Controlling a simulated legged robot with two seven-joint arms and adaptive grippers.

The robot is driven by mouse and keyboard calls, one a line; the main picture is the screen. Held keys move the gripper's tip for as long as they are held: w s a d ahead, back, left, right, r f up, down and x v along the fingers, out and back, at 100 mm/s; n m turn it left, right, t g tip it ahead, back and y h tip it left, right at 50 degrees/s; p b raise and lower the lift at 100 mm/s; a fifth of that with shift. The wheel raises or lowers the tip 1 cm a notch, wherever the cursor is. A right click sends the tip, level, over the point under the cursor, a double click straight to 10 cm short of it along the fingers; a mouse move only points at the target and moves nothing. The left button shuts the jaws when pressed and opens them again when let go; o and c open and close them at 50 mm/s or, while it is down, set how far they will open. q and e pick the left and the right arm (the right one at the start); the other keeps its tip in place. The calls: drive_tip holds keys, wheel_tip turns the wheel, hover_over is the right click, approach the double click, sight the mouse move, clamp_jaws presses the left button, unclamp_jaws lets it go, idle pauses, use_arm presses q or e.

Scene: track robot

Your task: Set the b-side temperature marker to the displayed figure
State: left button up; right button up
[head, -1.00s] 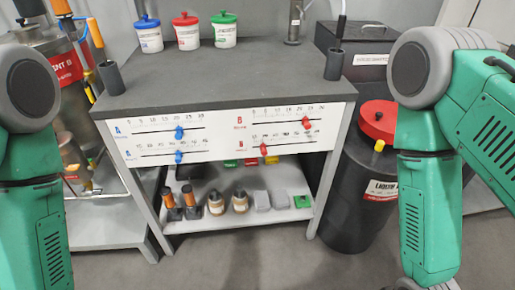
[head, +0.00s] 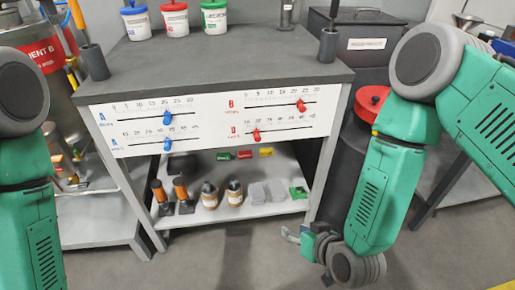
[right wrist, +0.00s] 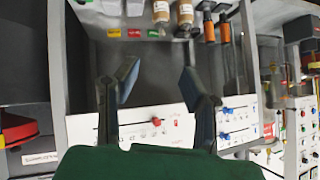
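The white slider panel (head: 215,137) spans the front edge of the grey table. Its right half, marked B, carries an upper red marker (head: 301,105) toward the right of its scale and a lower red marker (head: 256,134) near the left end. The small row labels are too blurred to tell which is temperature. My right gripper (head: 290,236) is low in front of the shelf, apart from the panel. In the right wrist view its fingers (right wrist: 160,80) are spread and empty, with a red marker (right wrist: 156,121) showing between them. My left gripper is out of view.
Two blue markers (head: 167,118) (head: 167,144) sit on the panel's A half. The lower shelf (head: 235,208) holds bottles, orange-handled tools and small blocks. A black drum with a red lid (head: 371,103) stands right of the table. The floor in front is clear.

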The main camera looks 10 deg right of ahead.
drive_tip(key=w+a+r+m+t+b, duration=0.1)
drive_tip(key=w+a+r+t, duration=0.2)
drive_tip(key=w, duration=0.3)
drive_tip(key=m+t+b, duration=0.2)
drive_tip(key=t, duration=0.3)
approach(258, 139)
drive_tip(key=b+x, duration=0.3)
drive_tip(key=x, duration=0.6)
drive_tip(key=shift+w+f+b, duration=0.15)
drive_tip(key=shift+w+b, duration=0.15)
drive_tip(key=shift+b, duration=0.1)
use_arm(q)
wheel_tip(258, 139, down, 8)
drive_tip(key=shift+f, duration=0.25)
use_arm(e)
drive_tip(key=shift+w+a, duration=0.1)
drive_tip(key=shift+w, duration=0.55)
clamp_jaws()
